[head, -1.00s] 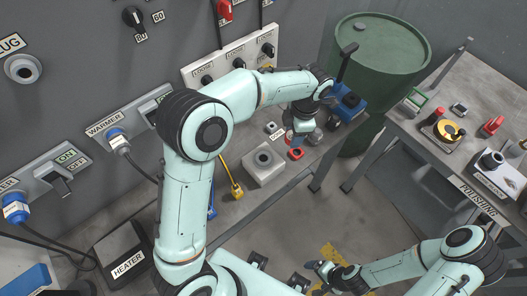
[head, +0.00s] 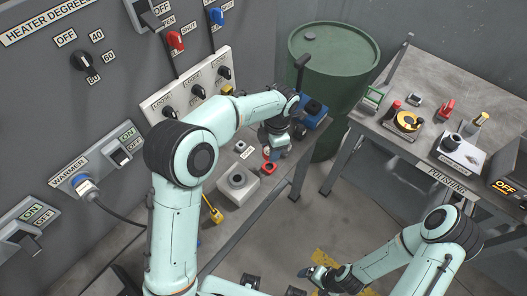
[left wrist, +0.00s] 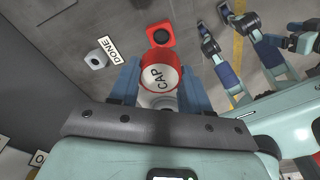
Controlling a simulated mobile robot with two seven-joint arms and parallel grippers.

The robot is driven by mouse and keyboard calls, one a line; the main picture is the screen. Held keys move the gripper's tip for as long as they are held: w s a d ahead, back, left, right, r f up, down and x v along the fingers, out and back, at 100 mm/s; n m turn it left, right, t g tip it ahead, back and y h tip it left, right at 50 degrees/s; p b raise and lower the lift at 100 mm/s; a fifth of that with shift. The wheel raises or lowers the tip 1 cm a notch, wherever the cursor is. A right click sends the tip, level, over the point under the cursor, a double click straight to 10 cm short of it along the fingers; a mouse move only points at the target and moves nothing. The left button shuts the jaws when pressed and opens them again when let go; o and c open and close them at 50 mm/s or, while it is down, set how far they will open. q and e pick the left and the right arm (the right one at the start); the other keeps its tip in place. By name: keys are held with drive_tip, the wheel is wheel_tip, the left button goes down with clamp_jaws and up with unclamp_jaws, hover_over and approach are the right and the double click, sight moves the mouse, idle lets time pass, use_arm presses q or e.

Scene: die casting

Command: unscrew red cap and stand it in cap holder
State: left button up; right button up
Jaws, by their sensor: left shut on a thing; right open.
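The red cap (left wrist: 160,72), with a white top lettered CAP, is between the blue fingers of my left gripper (left wrist: 158,88), which is shut on it. A pale round metal part (left wrist: 158,101) shows just below the cap in the left wrist view; I cannot tell whether they touch. The red cap holder (left wrist: 160,33), a square block with a dark hole, lies just beyond the cap. In the head view my left gripper (head: 277,147) is above the bench near the holder (head: 269,168), and the cap is mostly hidden. My right gripper (head: 309,272) is open and empty, low over the floor.
A grey block with a hole (head: 238,182) and a yellow-handled tool (head: 212,209) are on the bench. A blue device (head: 313,114) stands behind my left gripper. The green drum (head: 334,60) and polishing table (head: 422,143) are to the right. A small DONE block (left wrist: 97,59) is left of the cap.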

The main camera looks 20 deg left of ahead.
use_arm(q)
drive_tip(key=shift+f+b, duration=1.05)
drive_tip(key=shift+f, duration=1.3)
use_arm(e)
drive_tip(key=shift+s+f, duration=0.45)
drive_tip(key=shift+f, duration=0.25)
drive_tip(key=shift+s+f, duration=0.45)
drive_tip(key=shift+f, duration=0.25)
use_arm(q)
drive_tip(key=shift+f+b, duration=0.7)
drive_tip(key=shift+f, duration=0.55)
use_arm(e)
drive_tip(key=shift+s+f, duration=0.35)
drive_tip(key=shift+f, duration=0.45)
use_arm(q)
drive_tip(key=o, duration=1.3)
drive_tip(key=r, duration=0.4)
drive_tip(key=r+p, duration=0.1)
drive_tip(key=r, duration=0.4)
drive_tip(key=w+d+r, duration=0.1)
drive_tip(key=r, duration=0.3)
drive_tip(key=shift+d+r+p, duration=0.1)
drive_tip(key=shift+r+p, duration=0.1)
drive_tip(key=shift+p, duration=0.15)
use_arm(e)
drive_tip(key=shift+w+r, duration=0.25)
drive_tip(key=shift+r, duration=0.25)
drive_tip(key=shift+w+r, duration=0.2)
drive_tip(key=shift+r, duration=0.25)
